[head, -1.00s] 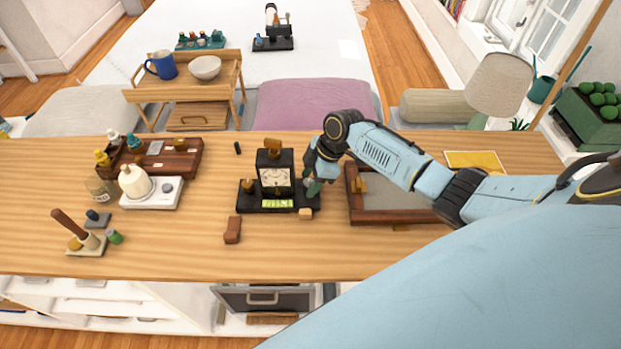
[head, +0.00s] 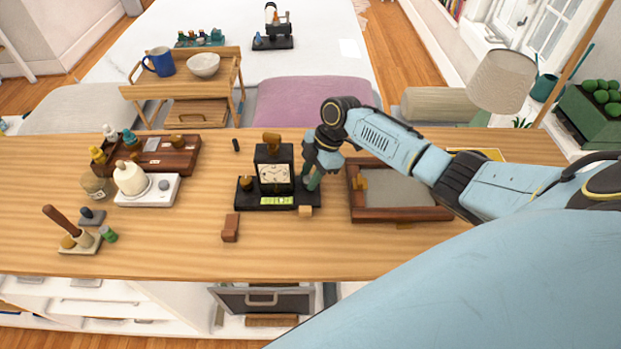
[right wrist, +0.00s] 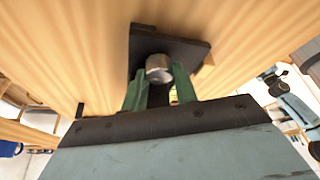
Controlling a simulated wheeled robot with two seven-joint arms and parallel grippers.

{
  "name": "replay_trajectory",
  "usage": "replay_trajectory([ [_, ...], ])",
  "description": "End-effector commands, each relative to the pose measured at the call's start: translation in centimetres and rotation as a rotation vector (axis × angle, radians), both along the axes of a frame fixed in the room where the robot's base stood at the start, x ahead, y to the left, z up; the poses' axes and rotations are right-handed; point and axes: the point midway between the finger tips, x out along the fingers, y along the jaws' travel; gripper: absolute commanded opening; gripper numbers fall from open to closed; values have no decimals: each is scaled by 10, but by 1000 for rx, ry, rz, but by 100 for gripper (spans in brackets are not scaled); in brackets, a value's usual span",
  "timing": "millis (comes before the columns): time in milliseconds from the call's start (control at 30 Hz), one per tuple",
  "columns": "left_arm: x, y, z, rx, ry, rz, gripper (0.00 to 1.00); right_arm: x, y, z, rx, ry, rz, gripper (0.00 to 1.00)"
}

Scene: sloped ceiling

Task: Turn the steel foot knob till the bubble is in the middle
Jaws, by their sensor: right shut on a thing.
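The black instrument (head: 274,160) with a white dial stands upright on a black base (head: 250,204) near the middle of the table. A yellow-green level vial (head: 277,201) lies along the base's front; its bubble is too small to make out. My right gripper (head: 312,183) is at the base's right end. In the right wrist view, its green fingers (right wrist: 160,88) are shut on the steel foot knob (right wrist: 159,68), at the dark base plate. The knob is hidden by the gripper in the head view. My left gripper is not in view.
A wooden block (head: 305,211) touches or nearly touches the base's front right, and a reddish-brown block (head: 230,228) lies in front. A wood-framed tray (head: 400,214) is close on the right under my arm. A white device (head: 150,190) stands left. The front table strip is mostly clear.

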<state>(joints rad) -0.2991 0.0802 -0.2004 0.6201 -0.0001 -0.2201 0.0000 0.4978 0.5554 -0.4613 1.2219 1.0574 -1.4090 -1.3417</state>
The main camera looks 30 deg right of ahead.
Motion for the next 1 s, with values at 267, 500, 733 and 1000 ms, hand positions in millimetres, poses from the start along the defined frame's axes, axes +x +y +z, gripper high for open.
replay_trajectory([
  [267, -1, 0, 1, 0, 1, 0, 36, 0, 0, 1, 1, -1, 2, 30],
  [500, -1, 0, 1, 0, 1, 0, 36, 0, 0, 1, 0, 0, 1, 50],
  [733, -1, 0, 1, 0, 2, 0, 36, 0, -1, 2, 0, 0, 1, 50],
  [1000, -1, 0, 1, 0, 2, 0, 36, -1, -17, 40, -2, -5, 1, 50],
])
